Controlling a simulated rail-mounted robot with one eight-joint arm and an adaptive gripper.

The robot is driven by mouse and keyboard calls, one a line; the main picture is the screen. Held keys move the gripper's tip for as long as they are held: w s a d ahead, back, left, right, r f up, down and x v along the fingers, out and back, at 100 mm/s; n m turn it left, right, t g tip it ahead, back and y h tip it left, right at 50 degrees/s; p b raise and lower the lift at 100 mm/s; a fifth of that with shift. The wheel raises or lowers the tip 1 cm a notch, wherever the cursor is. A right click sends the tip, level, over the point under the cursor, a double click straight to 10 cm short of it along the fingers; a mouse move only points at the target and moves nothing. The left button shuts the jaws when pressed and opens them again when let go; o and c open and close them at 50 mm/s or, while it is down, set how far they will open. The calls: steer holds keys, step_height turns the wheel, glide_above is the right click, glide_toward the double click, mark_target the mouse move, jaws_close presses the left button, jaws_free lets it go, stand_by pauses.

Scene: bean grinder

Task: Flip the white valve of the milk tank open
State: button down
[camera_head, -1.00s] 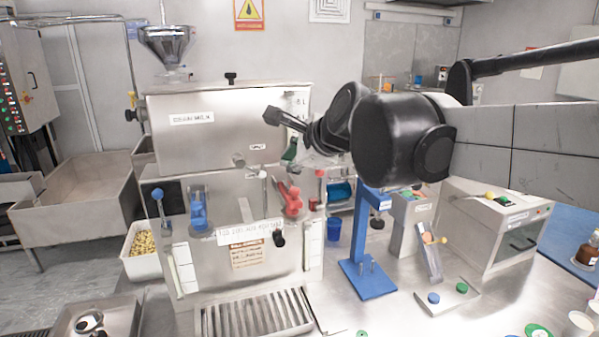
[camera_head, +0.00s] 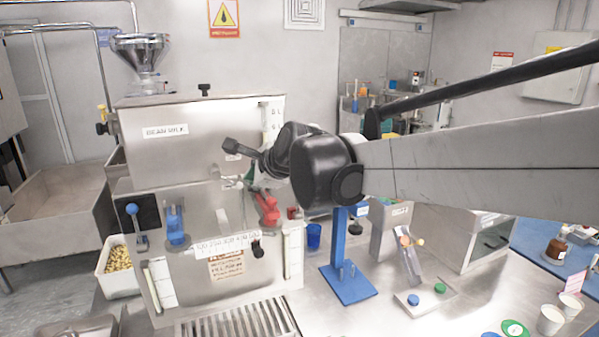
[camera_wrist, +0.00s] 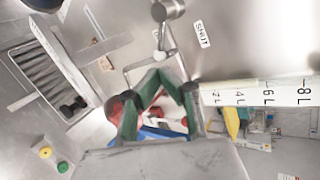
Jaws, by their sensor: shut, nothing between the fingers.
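The milk tank (camera_head: 190,130) is a steel box at the left of the head view, with a volume scale on its right side. In the wrist view its valve is a metal cylinder with a thin lever ending in a white tip (camera_wrist: 162,55), beside a "SHUT" label (camera_wrist: 203,33). My gripper (camera_wrist: 161,76) has green-padded fingers meeting at their tips, empty, just below the white tip; contact cannot be told. In the head view my gripper (camera_head: 248,181) is in front of the tank's lower right, and the valve lever is hard to make out.
A slatted drain tray (camera_head: 240,320) lies in front. A blue stand (camera_head: 348,280) is to the right. A steel hopper (camera_head: 140,50) is on top.

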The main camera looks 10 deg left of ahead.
mark_target(240, 185)
steer(key=shift+p+x, duration=0.4)
steer(key=shift+x, duration=2.3)
